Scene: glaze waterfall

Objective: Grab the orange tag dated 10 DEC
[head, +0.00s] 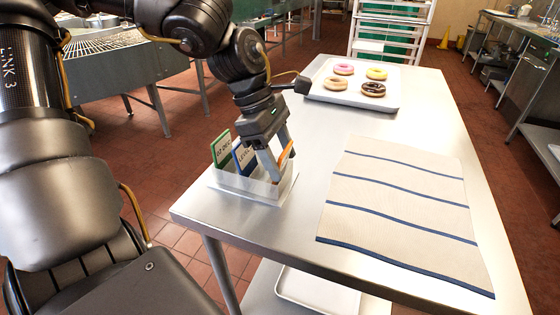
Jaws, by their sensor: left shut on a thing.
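The orange tag (286,155) stands at the right end of a clear tag holder (255,187) near the left edge of the steel table. My left gripper (279,165) points down over the holder and is shut on the orange tag. Its fingers cover most of the tag, so its date cannot be read. A green tag (221,148) and a blue-edged tag (243,158) stand in the holder to the left of the fingers. I cannot tell whether the orange tag still touches the holder. My right gripper is not in view.
A striped cloth (400,205) lies on the table to the right of the holder. A tray (388,102) with several donuts stands at the far end. The steel table (310,165) is bare between holder and cloth.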

